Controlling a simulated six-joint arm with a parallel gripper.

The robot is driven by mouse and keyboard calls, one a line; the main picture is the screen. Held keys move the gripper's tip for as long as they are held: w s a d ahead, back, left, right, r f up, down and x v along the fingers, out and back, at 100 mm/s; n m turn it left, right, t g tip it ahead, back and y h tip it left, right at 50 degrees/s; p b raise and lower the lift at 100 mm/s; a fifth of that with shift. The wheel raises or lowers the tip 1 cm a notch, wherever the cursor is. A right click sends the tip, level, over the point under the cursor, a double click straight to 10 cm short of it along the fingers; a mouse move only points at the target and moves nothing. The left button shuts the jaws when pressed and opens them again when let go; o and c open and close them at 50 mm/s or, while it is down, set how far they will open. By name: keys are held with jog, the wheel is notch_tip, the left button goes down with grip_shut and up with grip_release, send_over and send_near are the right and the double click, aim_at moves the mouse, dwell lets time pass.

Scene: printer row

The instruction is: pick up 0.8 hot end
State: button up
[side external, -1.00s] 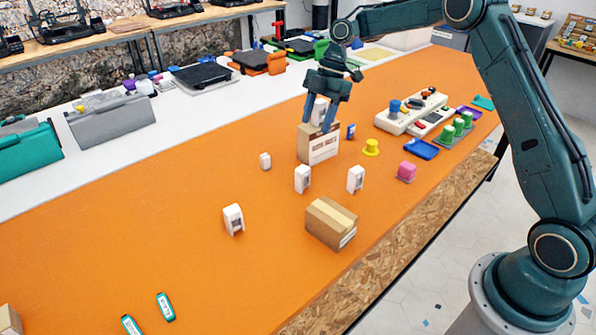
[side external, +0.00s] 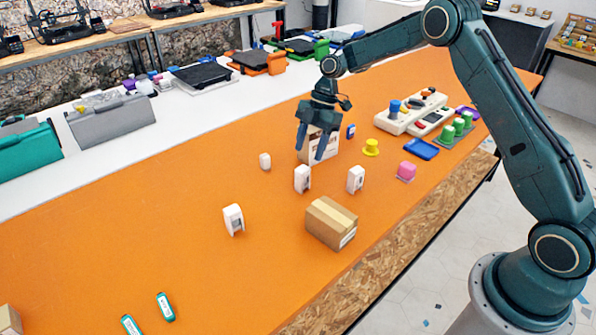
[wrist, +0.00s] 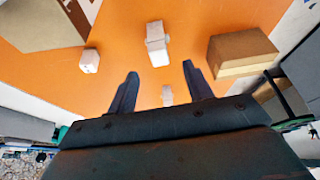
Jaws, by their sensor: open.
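Several small white parts stand on the orange table; I cannot read any label, so I cannot tell which is the 0.8 hot end. One (side external: 302,179) is just below my gripper (side external: 310,153) in the side view. Others are a small block (side external: 265,161) to its left, a part (side external: 355,179) to its right and a part (side external: 233,219) at the lower left. My gripper is open and empty, its fingers pointing down in front of a carton. In the wrist view, a white part (wrist: 156,44) shows beyond the fingertips, and a smaller one (wrist: 167,95) between the fingers.
A white-and-brown carton (side external: 330,146) stands just behind my fingers. A taped cardboard box (side external: 332,222) lies nearer. A pink block (side external: 406,171), yellow part (side external: 371,147) and blue tray (side external: 421,149) are to the right. The table's left middle is clear.

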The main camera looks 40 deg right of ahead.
aim_at(303, 168)
jog(key=shift+x, duration=1.3)
jog(key=shift+x, duration=2.55)
jog(key=shift+w+d, duration=0.1)
jog(key=c, duration=1.1)
jog(key=shift+r, duration=0.1)
notch_tip(303, 168, up, 20)
jog(key=shift+f, duration=0.15)
